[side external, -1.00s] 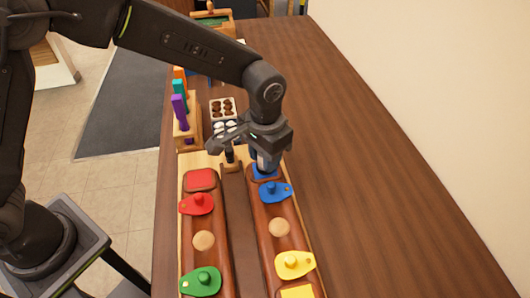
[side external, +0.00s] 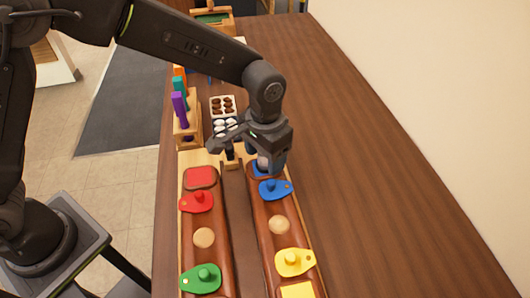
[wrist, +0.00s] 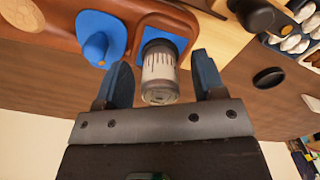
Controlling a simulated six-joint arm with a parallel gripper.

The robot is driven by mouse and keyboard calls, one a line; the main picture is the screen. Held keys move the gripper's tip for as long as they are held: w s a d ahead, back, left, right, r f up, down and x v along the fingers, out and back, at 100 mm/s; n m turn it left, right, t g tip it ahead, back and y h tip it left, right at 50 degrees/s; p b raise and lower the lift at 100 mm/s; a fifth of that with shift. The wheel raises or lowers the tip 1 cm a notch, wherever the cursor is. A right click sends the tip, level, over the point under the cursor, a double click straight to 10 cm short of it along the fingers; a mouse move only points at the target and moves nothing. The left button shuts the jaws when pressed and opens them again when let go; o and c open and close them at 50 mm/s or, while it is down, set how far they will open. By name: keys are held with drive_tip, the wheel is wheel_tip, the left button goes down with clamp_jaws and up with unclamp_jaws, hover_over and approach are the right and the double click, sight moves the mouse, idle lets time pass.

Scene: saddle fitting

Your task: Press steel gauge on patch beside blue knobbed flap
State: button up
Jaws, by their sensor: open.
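The steel gauge (wrist: 159,75), a grey cylinder with dark markings, stands on the blue patch (wrist: 164,36) in the wrist view. The gauge (side external: 264,162) also shows in the side view, partly hidden by my fingers. The blue knobbed flap (side external: 274,190) lies beside the patch, nearer the side camera; in the wrist view the flap (wrist: 100,38) is left of the gauge. My gripper (wrist: 162,78) is open, with one blue-grey finger on each side of the gauge and a visible gap to each. In the side view my gripper (side external: 265,160) is low over the patch.
The two brown saddle strips also carry a red patch (side external: 201,177), a red flap (side external: 197,202), a green flap (side external: 201,279) and a yellow flap (side external: 295,262). A rack with coloured handles (side external: 187,127) and a tray (side external: 223,106) stand behind. The table's right side is clear.

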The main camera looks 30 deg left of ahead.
wheel_tip(320, 180, up, 14)
drive_tip(key=s+a+r+n+t, duration=0.1)
drive_tip(key=s+a+r, duration=0.25)
drive_tip(key=a, duration=0.25)
drive_tip(key=s+a+r+t, duration=0.2)
drive_tip(key=s+a, duration=0.2)
drive_tip(key=a, duration=0.3)
drive_tip(key=s+a+f+n+t, duration=0.2)
drive_tip(key=s+a, duration=0.5)
drive_tip(key=s, duration=0.4)
drive_tip(key=shift+a+f+t, duration=0.3)
drive_tip(key=shift+a+f, duration=0.05)
drive_tip(key=shift+f, duration=0.55)
